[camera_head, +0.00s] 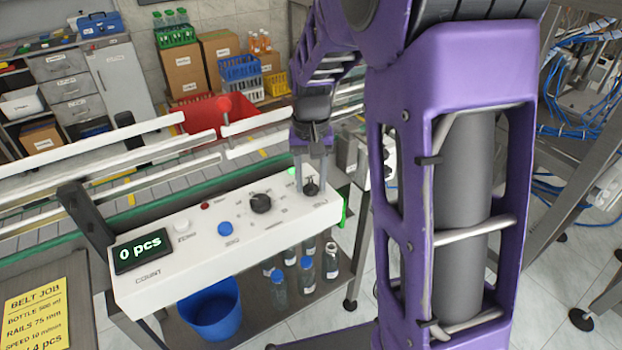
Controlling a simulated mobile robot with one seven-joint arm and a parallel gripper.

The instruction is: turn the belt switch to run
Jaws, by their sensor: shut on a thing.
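The white control panel (212,250) slopes along the front of the conveyor. At its right end is a small black switch knob (312,189), which I take as the belt switch. My gripper (310,178) points down there, with its grey fingers shut on this knob. The knob's pointer direction and labels are too small to read. A lit green lamp (291,171) shows just left of the fingers. A larger black dial (260,203) sits further left on the panel, apart from my gripper.
The panel also carries a blue button (225,229), a red lamp (205,206) and a counter display (140,251) reading "0 pcs". The conveyor (100,211) with its white rails runs behind. A blue bucket (210,315) and several bottles stand on the shelf below.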

